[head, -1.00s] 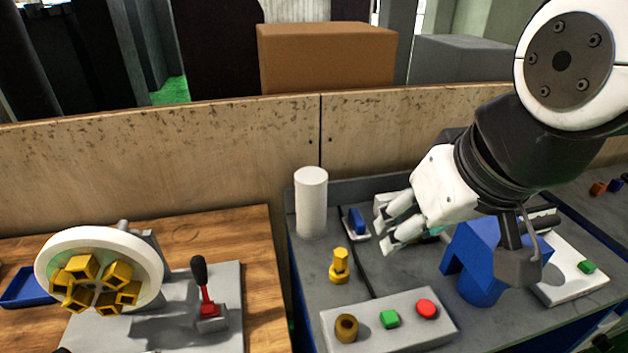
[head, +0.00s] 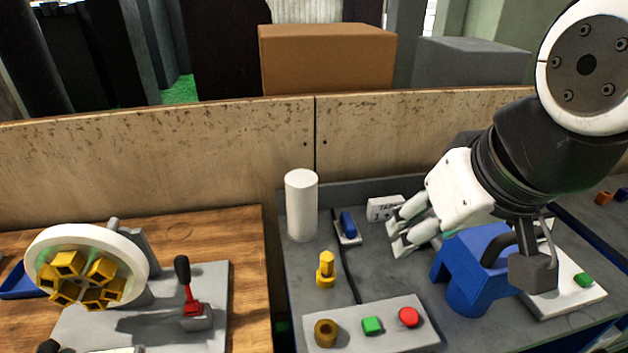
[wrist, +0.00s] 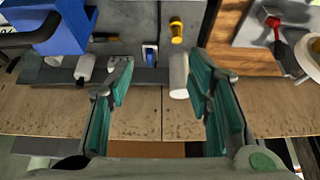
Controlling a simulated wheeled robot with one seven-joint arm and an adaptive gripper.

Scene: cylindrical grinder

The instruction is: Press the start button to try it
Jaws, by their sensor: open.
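A grey control box (head: 330,313) at the front of the grey bench carries a green button (head: 372,326), a red button (head: 408,317) and a brass-coloured ring (head: 325,333). Another green button (head: 583,280) sits on a white plate at the right; I cannot read a label on either green button. My gripper (head: 400,233) is open and empty above the back of the bench, behind the control box and apart from it. In the wrist view its two teal-padded fingers (wrist: 160,68) are spread wide. The control box is not clearly visible there.
A blue block-like fixture (head: 468,275) stands below my arm. A white cylinder (head: 301,205), blue switch (head: 348,225) and yellow bolt (head: 325,270) stand left of my gripper.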

